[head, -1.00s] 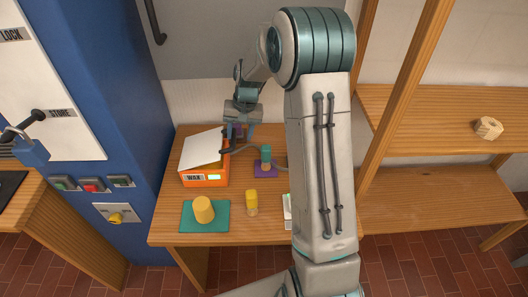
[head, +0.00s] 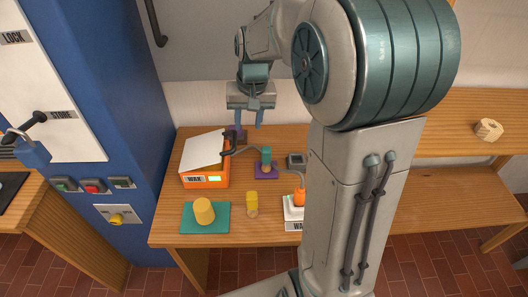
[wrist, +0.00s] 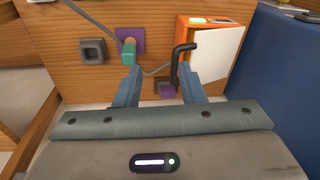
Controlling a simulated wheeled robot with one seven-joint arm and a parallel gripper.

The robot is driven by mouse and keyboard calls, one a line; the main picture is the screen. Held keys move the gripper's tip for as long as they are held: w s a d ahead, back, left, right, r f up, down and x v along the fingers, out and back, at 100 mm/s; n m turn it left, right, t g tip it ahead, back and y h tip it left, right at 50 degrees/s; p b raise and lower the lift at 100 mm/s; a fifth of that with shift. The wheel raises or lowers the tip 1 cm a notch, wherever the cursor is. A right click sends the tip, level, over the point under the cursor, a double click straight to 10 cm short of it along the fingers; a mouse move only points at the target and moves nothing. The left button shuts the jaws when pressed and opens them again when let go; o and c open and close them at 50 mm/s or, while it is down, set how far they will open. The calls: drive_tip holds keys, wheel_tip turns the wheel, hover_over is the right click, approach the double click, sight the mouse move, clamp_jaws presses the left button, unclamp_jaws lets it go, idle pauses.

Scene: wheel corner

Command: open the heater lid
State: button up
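The heater (head: 205,181) is an orange box with a small lit display, at the back left of the wooden table. Its white lid (head: 203,151) lies over the top, sloping, and looks closed. A dark bar handle (head: 227,142) stands at the lid's right side. The wrist view shows the heater (wrist: 187,37), the lid (wrist: 215,52) and the handle (wrist: 178,58) at upper right. My gripper (head: 249,121) is open and empty, above the table behind and right of the handle. In the wrist view, the handle appears just beyond the right finger of my gripper (wrist: 158,83), apparently not held.
A purple pad (head: 265,173) with a teal-topped tool stands right of the heater, with a cable nearby. A teal mat (head: 222,226) bears a yellow piece. A blue cabinet (head: 120,120) is close on the left.

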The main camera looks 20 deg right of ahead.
drive_tip(key=s+a+r+n+t+h, duration=0.1)
drive_tip(key=s+r, duration=0.1)
drive_tip(key=s, duration=1.2)
drive_tip(key=shift+s+r+n+p, duration=0.25)
drive_tip(key=shift+s+n+p, duration=0.05)
drive_tip(key=shift+s+p, duration=0.05)
drive_tip(key=shift+w, duration=0.1)
clamp_jaws()
drive_tip(key=w+d+f+m+y, duration=0.2)
drive_tip(key=w+d+f+m, duration=0.1)
drive_tip(key=w+m, duration=0.3)
drive_tip(key=w+d+f+m+y, duration=0.3)
drive_tip(key=w+f+m, duration=0.3)
drive_tip(key=w+m, duration=0.1)
drive_tip(key=w+d+f+m+y, duration=0.2)
drive_tip(key=w+d+f+m, duration=0.1)
drive_tip(key=w+m, duration=0.4)
drive_tip(key=shift+w+d+f+m+b, duration=0.15)
drive_tip(key=shift+f+m+b, duration=0.3)
drive_tip(key=shift+f, duration=0.4)
drive_tip(key=x, duration=1)
drive_tip(key=shift+y, duration=0.3)
drive_tip(key=shift+w+a+r+p, duration=0.2)
drive_tip(key=shift+a+r+p, duration=0.35)
drive_tip(key=shift+r, duration=0.4)
drive_tip(key=shift+w+a+r+p, duration=0.2)
drive_tip(key=shift+a+r+p, duration=0.3)
drive_tip(key=shift+r, duration=0.45)
